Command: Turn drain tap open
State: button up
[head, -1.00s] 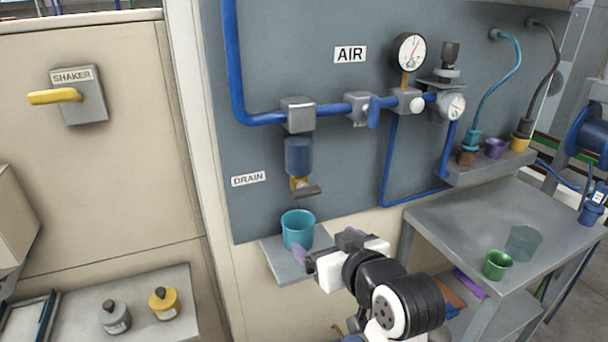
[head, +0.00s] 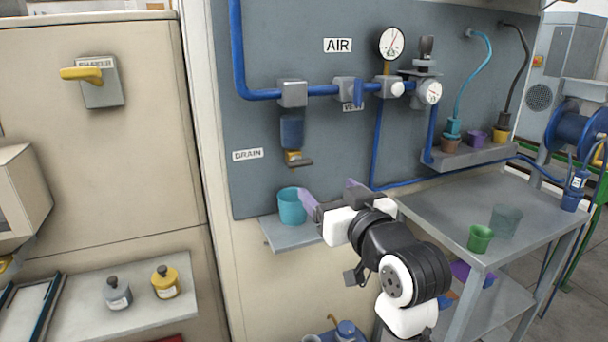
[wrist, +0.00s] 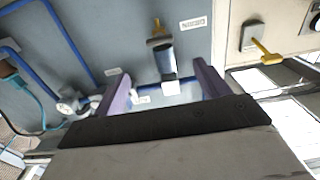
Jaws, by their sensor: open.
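The drain tap (head: 297,160) is a small brass body with a dark flat handle under the blue filter bowl (head: 291,131). The handle points right, roughly level. The DRAIN label (head: 247,155) is to its left. A teal cup (head: 292,207) stands on a small shelf below the tap. My gripper (head: 330,192) is open and empty, its purple fingers apart, right of the cup and lower than the tap. In the wrist view, the tap (wrist: 157,30) and bowl (wrist: 163,52) appear inverted, beyond and between the open fingers (wrist: 163,88). The gripper touches neither.
A blue air pipe (head: 322,90) with valves and gauges crosses the panel above. A grey table (head: 450,215) with a green cup (head: 480,238) stands at right. Left are the yellow shaker lever (head: 82,74) and a ledge with two bottles (head: 165,282).

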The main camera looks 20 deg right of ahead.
aim_at(301, 165)
jog(key=w+p, duration=0.1)
jog(key=w, duration=0.3)
jog(key=w+p, duration=0.1)
jog(key=w, duration=0.8)
jog(key=shift+w+a+p, duration=0.2)
jog(key=shift+a+p, duration=0.05)
jog(key=shift+p, duration=0.15)
jog(key=c, duration=1)
jog(key=shift+f+n+b, duration=0.1)
jog(key=shift+n+b, duration=0.2)
jog(key=shift+f+n+b, duration=0.1)
jog(key=shift+n+b, duration=1.95)
jog(key=shift+n, duration=0.55)
